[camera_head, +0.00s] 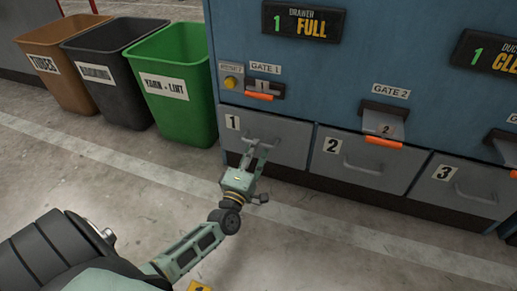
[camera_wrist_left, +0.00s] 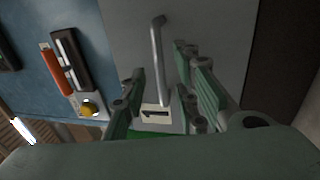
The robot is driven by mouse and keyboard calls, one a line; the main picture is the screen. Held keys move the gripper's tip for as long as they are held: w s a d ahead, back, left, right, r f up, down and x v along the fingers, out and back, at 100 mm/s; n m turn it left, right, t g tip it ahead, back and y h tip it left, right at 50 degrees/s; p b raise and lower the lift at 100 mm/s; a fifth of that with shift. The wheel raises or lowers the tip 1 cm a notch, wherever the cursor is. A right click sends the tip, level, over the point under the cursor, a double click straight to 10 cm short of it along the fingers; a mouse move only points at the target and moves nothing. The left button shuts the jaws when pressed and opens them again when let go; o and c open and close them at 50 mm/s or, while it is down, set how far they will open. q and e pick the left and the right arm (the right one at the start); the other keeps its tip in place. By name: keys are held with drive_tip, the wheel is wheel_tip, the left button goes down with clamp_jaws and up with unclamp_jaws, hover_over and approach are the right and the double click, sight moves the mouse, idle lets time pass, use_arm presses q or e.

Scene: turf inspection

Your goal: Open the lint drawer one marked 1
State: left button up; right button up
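The grey lint drawer one (camera_head: 290,139), with a white label 1 (camera_head: 233,123), is at the lower left of the blue machine and looks shut. In the left wrist view, its front (camera_wrist_left: 222,30) carries a bar handle (camera_wrist_left: 157,50) and the label 1 (camera_wrist_left: 156,114). My left gripper (camera_head: 257,147) is in front of this drawer at its handle. In the left wrist view the fingers of my left gripper (camera_wrist_left: 160,88) are apart, with one end of the handle showing between them. I cannot tell whether they touch it. My right gripper is not in view.
Drawer 2 (camera_head: 365,160) and drawer 3 (camera_head: 465,187) sit to the right. Above are gate 1's orange handle (camera_head: 259,96), a yellow button (camera_head: 231,82) and a display reading DRAWER 1 FULL (camera_head: 303,22). A green bin (camera_head: 180,100) stands left of the machine. Floor in front is clear.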

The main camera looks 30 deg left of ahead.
use_arm(q)
drive_tip(key=shift+b+x, duration=0.45)
drive_tip(key=shift+x, duration=1.05)
drive_tip(key=shift+c, duration=0.5)
clamp_jaws()
